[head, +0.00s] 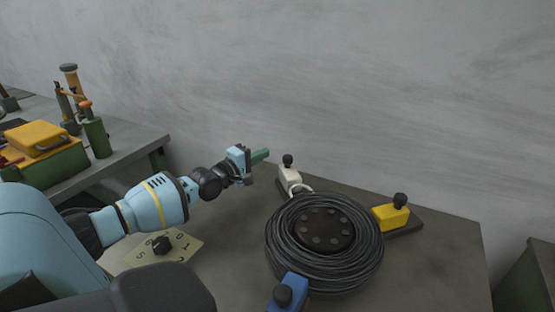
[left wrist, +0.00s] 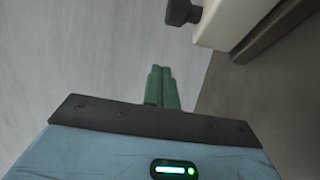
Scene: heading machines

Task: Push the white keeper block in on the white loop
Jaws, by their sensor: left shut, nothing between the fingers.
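The white keeper block (head: 290,177) with a black knob on top stands at the back of the coil on the table. In the left wrist view the white block (left wrist: 236,20) and its dark knob show at the upper right. The white loop (head: 300,189) shows between the block and the coil. My left gripper (head: 262,156) has green fingers, is shut and empty, and is to the left of the block, apart from it. Its closed fingers (left wrist: 162,85) also show in the left wrist view. My right gripper is not in view.
A coil of dark wire (head: 325,240) fills the middle of the table. A yellow block (head: 391,217) stands at its right and a blue block (head: 288,293) at its front. A numbered card (head: 180,247) with a black knob lies left. A grey wall rises behind.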

